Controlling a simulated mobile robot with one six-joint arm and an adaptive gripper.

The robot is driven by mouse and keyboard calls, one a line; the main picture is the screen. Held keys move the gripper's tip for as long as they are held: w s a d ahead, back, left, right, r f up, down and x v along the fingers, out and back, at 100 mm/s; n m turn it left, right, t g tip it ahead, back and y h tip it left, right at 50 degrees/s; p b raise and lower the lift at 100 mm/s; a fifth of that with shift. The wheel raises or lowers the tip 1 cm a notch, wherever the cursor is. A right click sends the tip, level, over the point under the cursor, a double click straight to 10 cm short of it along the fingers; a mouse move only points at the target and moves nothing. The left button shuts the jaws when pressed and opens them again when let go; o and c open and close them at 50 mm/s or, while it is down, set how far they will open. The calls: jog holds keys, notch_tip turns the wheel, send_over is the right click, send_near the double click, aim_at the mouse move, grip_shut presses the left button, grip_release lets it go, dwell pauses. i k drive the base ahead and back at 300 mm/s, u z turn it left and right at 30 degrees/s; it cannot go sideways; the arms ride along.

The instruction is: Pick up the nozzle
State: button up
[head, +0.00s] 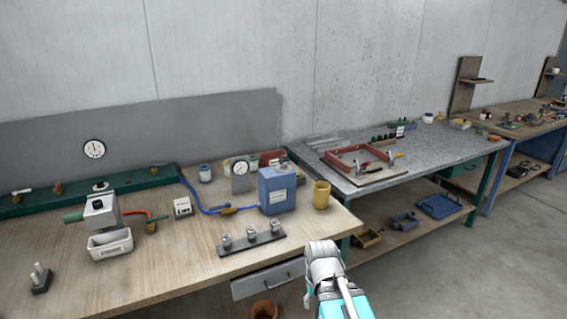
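A dark rack (268,241) lies near the front edge of the wooden bench. Several small metal fittings stand upright on it, including a left one (226,241), a middle one (251,233) and a right one (275,226). They look like nozzles, but are too small to tell apart. The end of my arm, with what seems to be my gripper (322,262), shows at the bottom centre. It is in front of the bench edge, right of and nearer than the rack, apart from it. Its fingers cannot be made out.
A blue tank (277,190), a yellow cup (321,195) and a gauge (240,176) stand behind the rack. A grey device (101,212) stands over a white bin (110,244) at left. The bench around the rack is mostly clear. A drawer (268,280) is below.

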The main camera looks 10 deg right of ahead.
aim_at(284, 159)
jog(key=u, duration=0.05)
jog(key=i, duration=1)
